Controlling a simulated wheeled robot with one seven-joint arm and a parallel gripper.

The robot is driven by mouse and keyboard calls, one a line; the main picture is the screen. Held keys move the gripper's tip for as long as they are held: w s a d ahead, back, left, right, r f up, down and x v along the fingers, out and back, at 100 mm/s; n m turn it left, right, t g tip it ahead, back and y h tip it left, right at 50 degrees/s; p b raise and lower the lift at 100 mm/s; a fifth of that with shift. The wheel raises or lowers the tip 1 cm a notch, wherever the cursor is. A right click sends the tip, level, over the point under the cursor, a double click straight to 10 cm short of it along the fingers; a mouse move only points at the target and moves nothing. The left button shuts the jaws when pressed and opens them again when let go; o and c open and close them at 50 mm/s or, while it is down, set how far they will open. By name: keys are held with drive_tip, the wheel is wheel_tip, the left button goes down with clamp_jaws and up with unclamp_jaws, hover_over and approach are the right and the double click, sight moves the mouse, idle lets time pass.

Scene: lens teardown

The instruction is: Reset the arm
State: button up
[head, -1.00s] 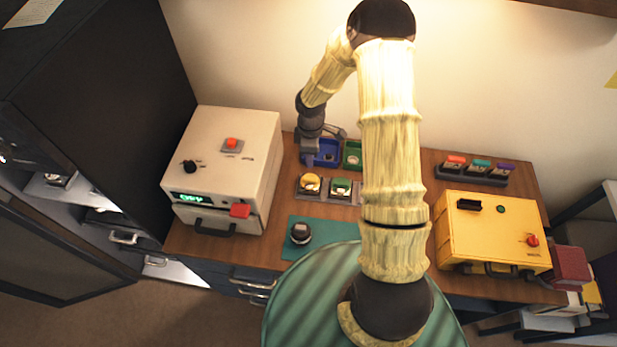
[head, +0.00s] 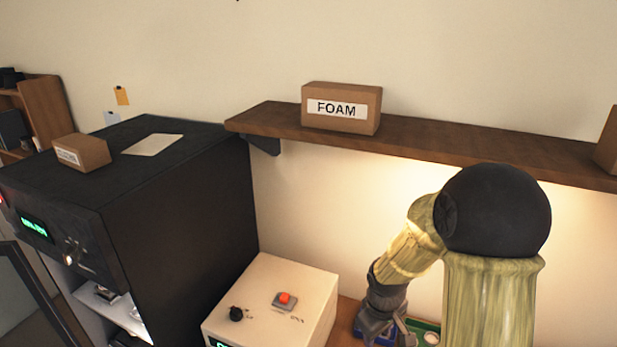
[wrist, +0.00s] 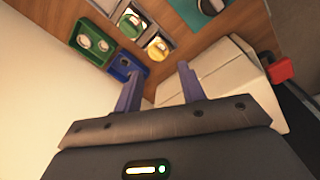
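My arm rises at the right of the head view, and its bent forearm hangs down to my gripper (head: 387,335) at the bottom edge. In the wrist view my gripper (wrist: 160,70) has its two purple-grey fingers apart. Nothing shows between them; only the bench and the side of the white box lie beyond. A blue tray (wrist: 124,67) and a green tray (wrist: 79,41) lie ahead and to the left of the fingers. The lower part of my arm is outside the head view.
The white box (head: 264,283) with a red button and black knob stands left of my gripper. A tall black cabinet (head: 170,215) is further left. A wooden shelf (head: 440,139) carrying a FOAM box (head: 341,108) runs along the wall behind my arm.

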drive_tip(key=s+r+m+t+b, duration=0.1)
drive_tip(key=s+r+m+b, duration=0.2)
drive_tip(key=s+m, duration=0.4)
drive_tip(key=s, duration=0.3)
drive_tip(key=shift+a+r+t+y, duration=0.2)
drive_tip(key=shift+r+t+y, duration=0.1)
drive_tip(key=shift+r, duration=0.05)
